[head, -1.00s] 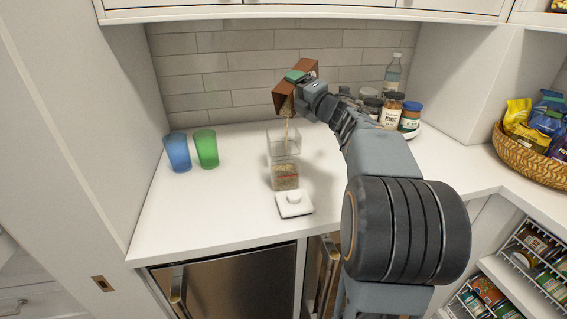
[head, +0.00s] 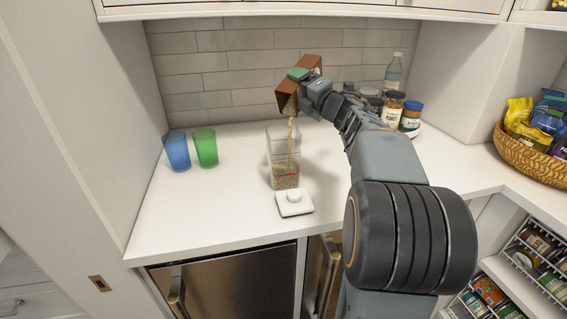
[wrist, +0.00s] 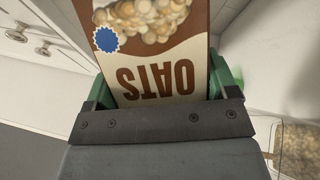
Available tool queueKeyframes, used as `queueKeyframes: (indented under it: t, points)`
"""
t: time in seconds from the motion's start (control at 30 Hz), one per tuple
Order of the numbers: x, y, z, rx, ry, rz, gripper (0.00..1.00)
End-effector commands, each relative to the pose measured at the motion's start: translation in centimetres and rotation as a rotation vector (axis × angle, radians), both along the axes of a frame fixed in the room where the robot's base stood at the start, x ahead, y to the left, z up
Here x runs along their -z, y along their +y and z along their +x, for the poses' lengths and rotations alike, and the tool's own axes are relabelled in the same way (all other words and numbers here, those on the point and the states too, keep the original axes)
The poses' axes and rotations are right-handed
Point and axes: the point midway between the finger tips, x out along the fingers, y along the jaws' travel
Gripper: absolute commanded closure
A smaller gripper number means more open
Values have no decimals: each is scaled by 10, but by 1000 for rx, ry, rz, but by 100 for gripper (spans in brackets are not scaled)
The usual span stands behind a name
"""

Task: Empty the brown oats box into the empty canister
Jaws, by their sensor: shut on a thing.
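The brown oats box (head: 287,97) is tilted in the air above the counter, its opening turned downward, and a thin stream of oats falls from it. In the wrist view the box (wrist: 160,70) shows its OATS lettering upside down between the green fingers. My gripper (head: 302,76) is shut on the box. The clear canister (head: 283,145) stands below on the counter, and the stream runs down into it. Oats lie in its lower part near a red line. In the wrist view, the canister's oats (wrist: 298,150) show at the lower right.
A white lid (head: 294,203) lies just in front of the canister. Blue (head: 177,151) and green (head: 205,147) cups stand to the left. Jars (head: 393,108) and a bottle (head: 392,72) stand behind my arm. A snack basket (head: 530,160) is at right.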

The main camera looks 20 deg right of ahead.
Motion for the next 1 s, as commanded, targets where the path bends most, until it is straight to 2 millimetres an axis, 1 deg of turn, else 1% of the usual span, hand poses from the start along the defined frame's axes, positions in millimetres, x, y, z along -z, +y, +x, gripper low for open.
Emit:
queueKeyframes:
  t: [0.1,0.47,1.0]
  points:
    - [0,-2,-5,0,-8,-13,49]
    - [0,-1,-3,0,-6,-11,49]
    - [0,9,13,0,-6,-11,49]
